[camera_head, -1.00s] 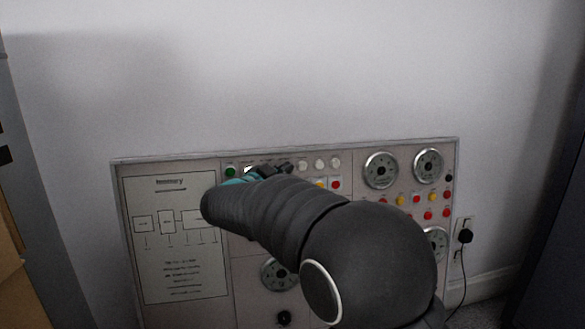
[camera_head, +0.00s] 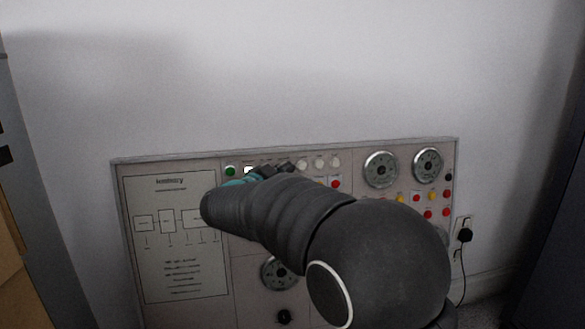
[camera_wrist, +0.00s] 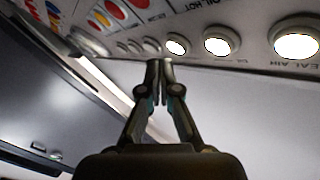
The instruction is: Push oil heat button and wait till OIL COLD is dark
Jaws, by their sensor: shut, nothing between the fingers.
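My gripper (camera_wrist: 158,64) is shut and empty, its fingertips together at the panel face in the wrist view. In the head view my gripper (camera_head: 283,168) is dark and partly hidden by my arm, at the upper row of the control panel (camera_head: 245,211). I cannot tell whether the tips touch a button. Round lamps (camera_wrist: 216,42) with bright faces line the panel right of the fingertips. Parts of the labels "OIL HOT" and "SEAL AIR" are legible. No OIL COLD label or oil heat label is legible. A bright white indicator (camera_head: 249,170) shows left of my gripper.
A green lamp or button (camera_head: 230,171) sits at the row's left end. Pale round lamps (camera_head: 319,163) continue to the right. Gauges (camera_head: 381,170) and red and yellow buttons fill the panel's right side. A black plug (camera_head: 464,236) sits in a wall socket beside the panel.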

